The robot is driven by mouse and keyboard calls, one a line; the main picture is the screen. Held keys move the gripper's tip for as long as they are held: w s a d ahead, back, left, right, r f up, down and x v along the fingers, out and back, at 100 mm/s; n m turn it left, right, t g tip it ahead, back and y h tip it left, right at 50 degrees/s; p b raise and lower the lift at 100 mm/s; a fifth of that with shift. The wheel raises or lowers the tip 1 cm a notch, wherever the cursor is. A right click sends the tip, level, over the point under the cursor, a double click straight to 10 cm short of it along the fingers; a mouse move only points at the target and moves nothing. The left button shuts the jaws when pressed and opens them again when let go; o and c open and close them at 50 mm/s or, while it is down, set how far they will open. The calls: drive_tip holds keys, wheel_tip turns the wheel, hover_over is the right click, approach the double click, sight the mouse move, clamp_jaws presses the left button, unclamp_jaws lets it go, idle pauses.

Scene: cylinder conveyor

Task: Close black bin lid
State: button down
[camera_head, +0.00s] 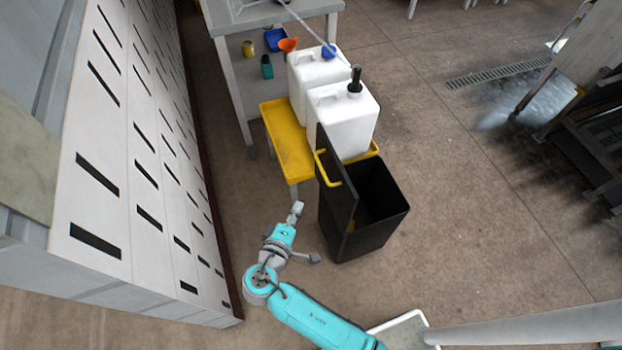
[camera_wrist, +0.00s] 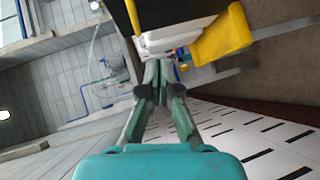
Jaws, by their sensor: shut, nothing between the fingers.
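The black bin (camera_head: 386,232) stands on the floor right of centre in the head view, its dark opening uncovered. Its lid (camera_head: 341,205) stands up on the left side of the opening, with a yellow handle (camera_head: 325,169) on its left face. In the wrist view the yellow handle (camera_wrist: 133,16) shows at the top edge, beside a dark part of the lid (camera_wrist: 120,18). My gripper (camera_head: 297,208) is left of the lid, apart from it and from the handle. In the wrist view my gripper (camera_wrist: 156,72) has its fingers together with nothing between them.
A yellow stand (camera_head: 288,140) bears two white canisters (camera_head: 345,119) behind the bin. A grey table (camera_head: 233,88) is farther back. A white slotted cabinet (camera_head: 120,140) runs along the left. The floor right of the bin is clear.

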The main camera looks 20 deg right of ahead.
drive_tip(key=w+a+r+h, duration=0.1)
drive_tip(key=a+r, duration=0.2)
drive_tip(key=s+d+x, duration=0.2)
drive_tip(key=x, duration=1)
drive_tip(key=shift+w+d+m, duration=0.2)
drive_tip(key=shift+d+m, duration=0.2)
drive_tip(key=shift+r, duration=0.1)
